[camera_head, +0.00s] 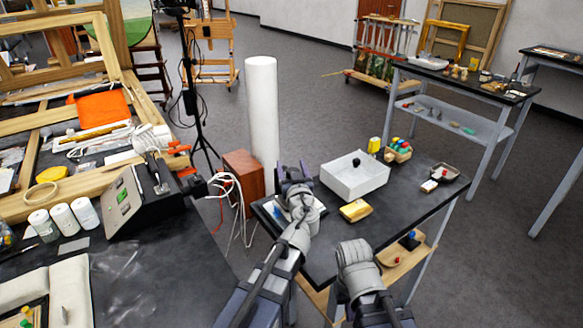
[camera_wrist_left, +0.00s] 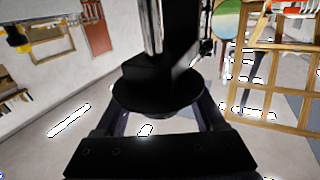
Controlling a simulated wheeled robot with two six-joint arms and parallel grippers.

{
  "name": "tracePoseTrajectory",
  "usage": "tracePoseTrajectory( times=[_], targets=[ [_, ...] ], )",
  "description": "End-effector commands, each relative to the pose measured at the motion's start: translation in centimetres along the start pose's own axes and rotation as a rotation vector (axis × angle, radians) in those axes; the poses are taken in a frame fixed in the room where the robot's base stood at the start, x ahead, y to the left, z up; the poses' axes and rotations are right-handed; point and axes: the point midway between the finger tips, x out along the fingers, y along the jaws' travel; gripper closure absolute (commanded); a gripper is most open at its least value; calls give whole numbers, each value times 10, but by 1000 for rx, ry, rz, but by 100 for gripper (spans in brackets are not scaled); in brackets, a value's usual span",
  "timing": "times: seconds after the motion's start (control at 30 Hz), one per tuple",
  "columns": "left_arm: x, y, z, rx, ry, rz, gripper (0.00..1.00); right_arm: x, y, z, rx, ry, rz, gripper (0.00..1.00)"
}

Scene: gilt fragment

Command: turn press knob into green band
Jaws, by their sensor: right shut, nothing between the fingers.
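My left gripper (camera_head: 293,182) is at the left end of the dark right-hand table. In the left wrist view a wide black disc (camera_wrist_left: 158,98), under a black body with a bright metal post (camera_wrist_left: 152,28), lies between its two dark fingers. The fingers are apart, near the disc's sides; I cannot tell whether they touch it. My right gripper (camera_head: 353,250) is shut and empty in front of that table. I cannot make out a green band on the press.
A white open box (camera_head: 354,184), a yellow sponge (camera_head: 355,210) and a small tray (camera_head: 443,173) are on the right-hand table (camera_head: 405,215). A white cylinder (camera_head: 262,110) and a red-brown box (camera_head: 243,178) stand behind. Loose cables (camera_head: 228,187) hang between the benches.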

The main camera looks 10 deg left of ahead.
Motion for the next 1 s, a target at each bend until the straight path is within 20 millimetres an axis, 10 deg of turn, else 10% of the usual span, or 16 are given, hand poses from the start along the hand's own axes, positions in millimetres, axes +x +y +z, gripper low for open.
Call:
tracePoseTrajectory(
  times=[0.6,1.0],
  targets=[
    [0,0,0,0,0,0,100,0,0,0,0,0,0,100],
    [-1,0,0,0,0,66,100,0,0,0,0,0,0,100]
  ],
)
